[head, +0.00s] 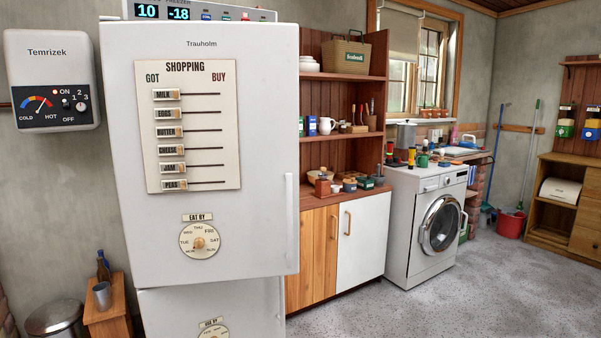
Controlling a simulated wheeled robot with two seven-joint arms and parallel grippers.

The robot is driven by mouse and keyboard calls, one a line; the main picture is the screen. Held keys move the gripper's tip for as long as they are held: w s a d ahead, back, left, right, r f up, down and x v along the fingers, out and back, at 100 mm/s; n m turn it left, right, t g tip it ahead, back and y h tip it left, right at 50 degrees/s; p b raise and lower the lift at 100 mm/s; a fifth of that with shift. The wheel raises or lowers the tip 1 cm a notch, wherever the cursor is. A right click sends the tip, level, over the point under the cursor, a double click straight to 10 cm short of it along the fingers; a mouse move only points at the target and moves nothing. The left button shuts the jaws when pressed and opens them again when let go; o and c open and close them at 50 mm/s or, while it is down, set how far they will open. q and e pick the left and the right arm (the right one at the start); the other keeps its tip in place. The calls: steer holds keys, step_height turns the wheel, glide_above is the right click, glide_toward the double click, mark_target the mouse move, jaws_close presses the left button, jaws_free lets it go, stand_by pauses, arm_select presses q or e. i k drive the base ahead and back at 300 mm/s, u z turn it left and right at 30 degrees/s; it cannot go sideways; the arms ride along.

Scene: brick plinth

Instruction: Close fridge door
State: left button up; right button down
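The white Trauholm fridge has an upper door (265,130) filling the left-middle of the head view, with a shopping board and a round dial on its front. A slim vertical handle (289,208) is at the door's right edge. The upper door's lower right corner stands out past the lower door (256,312), so it looks slightly ajar. Any gap behind it is hidden by the door itself. The control panel (205,12) with lit displays shows above the door. Neither of my grippers is in view.
A wooden cabinet with shelves (345,80) stands right of the fridge, then a washing machine (430,225). A wall heater (52,80) hangs left of the fridge, above a small wooden stand (108,318) and a bin (55,318). The speckled floor (420,310) is clear at right.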

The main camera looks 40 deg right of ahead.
mark_target(238, 81)
steer(key=z, duration=0.55)
steer(key=i, duration=1.1)
steer(key=z, duration=0.05)
